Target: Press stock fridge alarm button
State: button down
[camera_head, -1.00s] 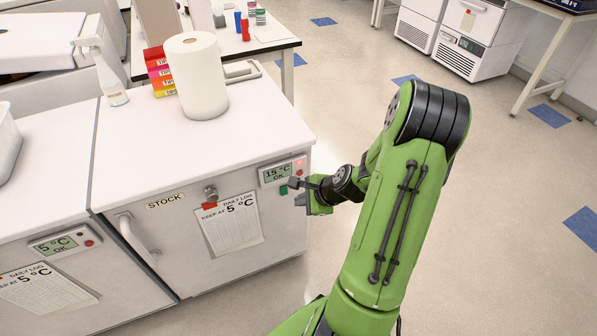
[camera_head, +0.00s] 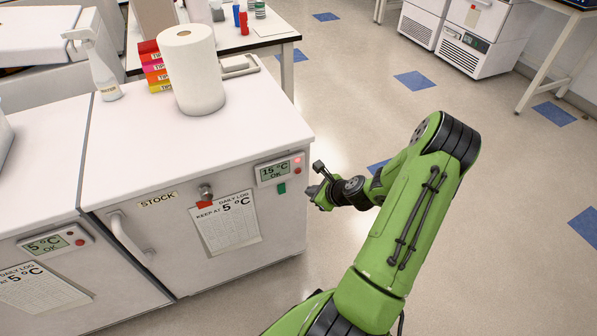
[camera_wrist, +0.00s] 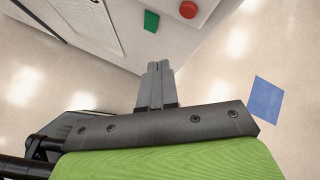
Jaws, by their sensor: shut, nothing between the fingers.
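The stock fridge (camera_head: 170,235) is white with a STOCK label. Its display panel (camera_head: 279,170) at the upper right of the front reads 15 °C OK. A small red light (camera_head: 297,160) glows on the panel. A round red button (camera_wrist: 188,9) shows at the top of the wrist view, beside a green magnet (camera_wrist: 151,21). The magnet also shows below the panel in the head view (camera_head: 282,188). My gripper (camera_head: 309,191) is right of the panel and apart from the fridge front. In the wrist view its fingers (camera_wrist: 158,68) are together and empty, pointing towards the fridge.
A log sheet (camera_head: 226,223) reading KEEP AT 5 °C hangs on the door, with a red magnet (camera_head: 205,205). A handle (camera_head: 130,239) sticks out at the door's left. A paper roll (camera_head: 193,72) and spray bottle (camera_head: 101,65) stand on top. Open floor lies right of the fridge.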

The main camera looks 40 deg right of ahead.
jog(key=shift+w+d+p, duration=0.1)
jog(key=shift+w+d, duration=0.15)
jog(key=shift+w, duration=0.55)
jog(key=shift+w+d+p, duration=0.1)
jog(key=shift+w+d, duration=0.1)
jog(key=shift+w, duration=0.65)
jog(key=shift+w+d+p, duration=0.1)
jog(key=shift+w+d, duration=0.15)
jog(key=shift+w, duration=0.55)
jog(key=shift+w+d, duration=0.15)
jog(key=shift+w, duration=0.25)
jog(key=shift+w+d+p, duration=0.1)
jog(key=shift+w+p, duration=0.25)
dwell(0.5)
jog(key=shift+s+a, duration=0.25)
jog(key=shift+s, duration=0.5)
jog(key=s, duration=0.2)
jog(key=s+a, duration=0.1)
jog(key=s, duration=0.1)
jog(key=shift+s+a, duration=0.2)
jog(key=shift+s, duration=0.2)
